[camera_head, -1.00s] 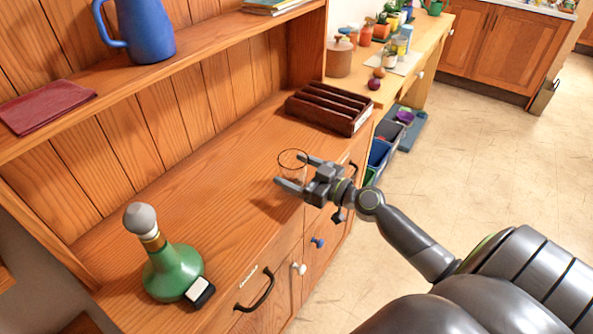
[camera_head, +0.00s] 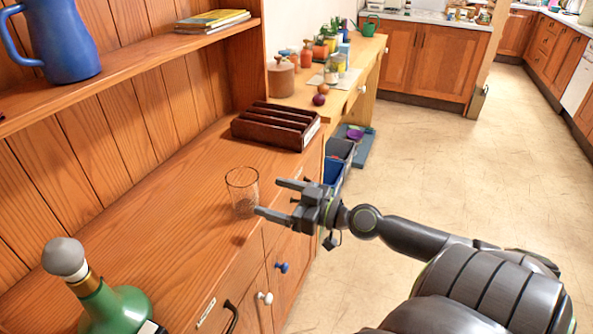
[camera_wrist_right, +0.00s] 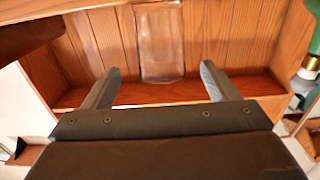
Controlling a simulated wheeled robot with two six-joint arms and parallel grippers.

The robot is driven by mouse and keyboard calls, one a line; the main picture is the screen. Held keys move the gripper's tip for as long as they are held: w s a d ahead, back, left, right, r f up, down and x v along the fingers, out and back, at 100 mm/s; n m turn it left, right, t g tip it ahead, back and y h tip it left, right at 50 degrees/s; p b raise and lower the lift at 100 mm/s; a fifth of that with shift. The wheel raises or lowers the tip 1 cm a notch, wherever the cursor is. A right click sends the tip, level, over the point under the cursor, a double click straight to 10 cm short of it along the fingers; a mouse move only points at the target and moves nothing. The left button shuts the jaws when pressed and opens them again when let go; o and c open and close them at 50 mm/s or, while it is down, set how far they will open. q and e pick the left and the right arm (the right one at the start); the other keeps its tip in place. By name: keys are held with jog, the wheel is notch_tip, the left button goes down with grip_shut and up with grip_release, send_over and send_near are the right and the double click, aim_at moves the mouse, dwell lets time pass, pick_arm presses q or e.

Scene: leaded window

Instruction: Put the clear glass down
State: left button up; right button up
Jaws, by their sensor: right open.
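The clear glass (camera_head: 243,192) stands upright on the wooden counter of the dresser (camera_head: 165,225), near its front edge. My right gripper (camera_head: 268,197) is open, just to the right of the glass in the head view, with its fingers pointing towards it. In the right wrist view the glass (camera_wrist_right: 159,42) shows beyond and between the two open fingers (camera_wrist_right: 158,88), and a gap lies between it and the gripper. My left gripper is not in view.
A dark wooden rack (camera_head: 275,126) stands on the counter behind the glass. A green bottle with a grey stopper (camera_head: 118,308) stands at the near left. A blue jug (camera_head: 60,45) and books (camera_head: 212,20) are on the shelf above. Bare counter lies around the glass.

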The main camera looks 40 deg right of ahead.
pick_arm(q)
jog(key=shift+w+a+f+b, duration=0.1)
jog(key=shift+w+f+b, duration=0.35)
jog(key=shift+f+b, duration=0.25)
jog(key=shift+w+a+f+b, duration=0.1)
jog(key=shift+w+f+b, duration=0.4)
jog(key=shift+b, duration=0.3)
pick_arm(e)
jog(key=shift+v, duration=2.2)
